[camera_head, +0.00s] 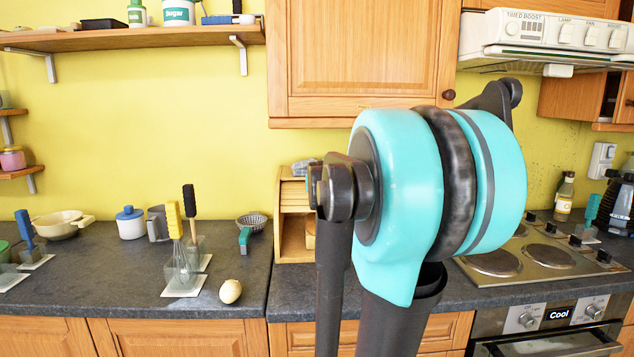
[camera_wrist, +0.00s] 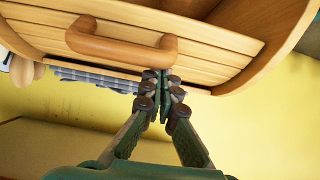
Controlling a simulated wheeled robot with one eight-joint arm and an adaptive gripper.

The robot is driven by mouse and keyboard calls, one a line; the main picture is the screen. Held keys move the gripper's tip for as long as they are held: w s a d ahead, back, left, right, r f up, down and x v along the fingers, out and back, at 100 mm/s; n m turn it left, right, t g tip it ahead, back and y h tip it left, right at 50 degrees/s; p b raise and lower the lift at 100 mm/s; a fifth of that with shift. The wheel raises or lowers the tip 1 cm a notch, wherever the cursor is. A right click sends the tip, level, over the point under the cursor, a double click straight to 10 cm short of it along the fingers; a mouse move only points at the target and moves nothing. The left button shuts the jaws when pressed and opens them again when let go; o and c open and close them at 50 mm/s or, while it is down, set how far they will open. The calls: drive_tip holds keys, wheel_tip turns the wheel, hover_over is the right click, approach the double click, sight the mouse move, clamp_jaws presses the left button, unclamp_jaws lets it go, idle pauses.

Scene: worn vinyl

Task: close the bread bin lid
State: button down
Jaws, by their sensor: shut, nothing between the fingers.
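The wooden bread bin (camera_head: 284,222) stands on the counter in the head view, its right part hidden behind my arm. Its front shows an open gap below a slatted section, with something tan partly visible inside. In the wrist view, the slatted lid (camera_wrist: 215,48) with its curved wooden handle (camera_wrist: 120,46) fills the upper part. My gripper (camera_wrist: 158,76) is shut and empty, its fingertips close to the right end of the handle. I cannot tell whether they touch it.
A grey-blue item (camera_head: 303,167) lies on top of the bin. A strainer (camera_head: 251,223), an egg (camera_head: 230,291) and a whisk (camera_head: 177,240) are on the counter to the left. The hob (camera_head: 540,255) is to the right. The counter directly before the bin is clear.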

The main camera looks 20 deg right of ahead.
drive_tip(key=s+a+f+t, duration=0.1)
drive_tip(key=s+f+t, duration=0.1)
drive_tip(key=s+f, duration=0.4)
wheel_tip(320, 180, down, 3)
drive_tip(key=shift+s+a+r+h, duration=0.15)
drive_tip(key=shift+a+h, duration=0.15)
drive_tip(key=shift+a, duration=0.05)
